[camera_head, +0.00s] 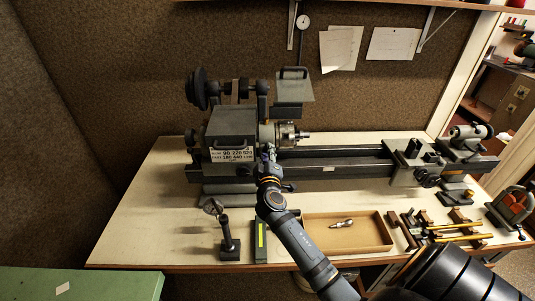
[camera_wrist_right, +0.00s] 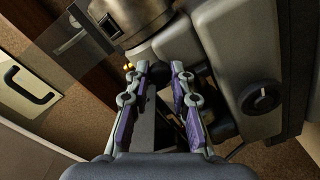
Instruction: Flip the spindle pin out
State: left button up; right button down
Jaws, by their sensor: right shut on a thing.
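The grey lathe headstock (camera_head: 232,122) stands on the bench, with a metal chuck (camera_head: 286,133) on its right side. My right gripper (camera_head: 267,154) is at the front of the headstock, just below the chuck. In the right wrist view the right gripper (camera_wrist_right: 158,76) has its two fingers around something small against the grey casting (camera_wrist_right: 240,55), below the round metal chuck (camera_wrist_right: 135,18). This looks like the spindle pin, but the fingers mostly hide it. A small brass-coloured spot (camera_wrist_right: 128,67) shows beside the left fingertip. My left gripper is not in view.
The lathe bed (camera_head: 335,169) runs right to the carriage (camera_head: 412,165) and tailstock (camera_head: 464,146). A shallow wooden tray (camera_head: 375,231) with a small metal part (camera_head: 342,223) lies in front. A dark stand (camera_head: 229,240) is left of my arm. The bench's left end is clear.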

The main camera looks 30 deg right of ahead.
jog(key=shift+v, duration=1)
jog(key=c, duration=1.5)
grip_release()
jog(key=shift+w+f, duration=0.1)
jog(key=o, duration=0.4)
jog(key=shift+c, duration=0.2)
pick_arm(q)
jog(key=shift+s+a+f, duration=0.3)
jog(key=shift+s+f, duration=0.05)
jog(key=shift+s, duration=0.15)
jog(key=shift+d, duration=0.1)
